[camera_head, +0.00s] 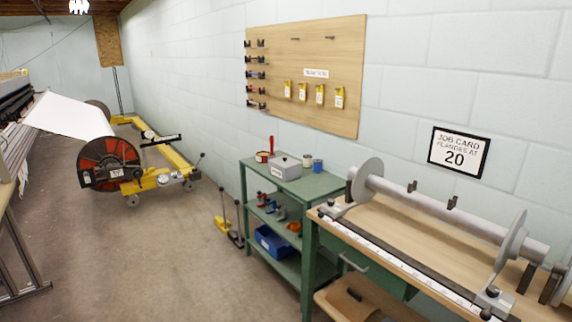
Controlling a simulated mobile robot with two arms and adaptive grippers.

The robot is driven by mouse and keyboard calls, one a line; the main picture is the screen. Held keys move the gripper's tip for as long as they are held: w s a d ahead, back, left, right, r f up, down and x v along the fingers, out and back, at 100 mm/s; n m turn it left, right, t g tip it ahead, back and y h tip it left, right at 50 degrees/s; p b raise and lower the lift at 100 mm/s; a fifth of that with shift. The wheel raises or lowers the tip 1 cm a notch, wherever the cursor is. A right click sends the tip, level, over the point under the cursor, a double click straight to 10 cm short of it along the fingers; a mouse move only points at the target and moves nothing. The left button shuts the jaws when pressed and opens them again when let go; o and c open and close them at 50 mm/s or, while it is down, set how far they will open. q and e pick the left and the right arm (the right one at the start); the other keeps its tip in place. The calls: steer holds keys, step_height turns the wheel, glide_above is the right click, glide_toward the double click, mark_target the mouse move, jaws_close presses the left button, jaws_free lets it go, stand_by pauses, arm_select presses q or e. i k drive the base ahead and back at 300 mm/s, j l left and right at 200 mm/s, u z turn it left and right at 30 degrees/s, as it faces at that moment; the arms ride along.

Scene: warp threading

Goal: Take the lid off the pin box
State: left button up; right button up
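A small grey box (286,172) with a pale label on its front stands on the top shelf of the green cart (322,187). It looks like the pin box, but the label is too small to read. Its lid (284,160) appears to sit closed on top, with a small dark knob. Neither of my grippers is in view.
A workbench (430,235) with a flanged beam is at the right. A yellow wheeled stand (165,178) is at the left.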

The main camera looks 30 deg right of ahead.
mark_target(284, 162)
steer(key=i+l+z, duration=0.1)
steer(key=i, duration=0.5)
steer(key=i+l, duration=0.3)
steer(key=i, duration=0.3)
steer(key=i+l+z, duration=0.15)
steer(key=i, duration=0.4)
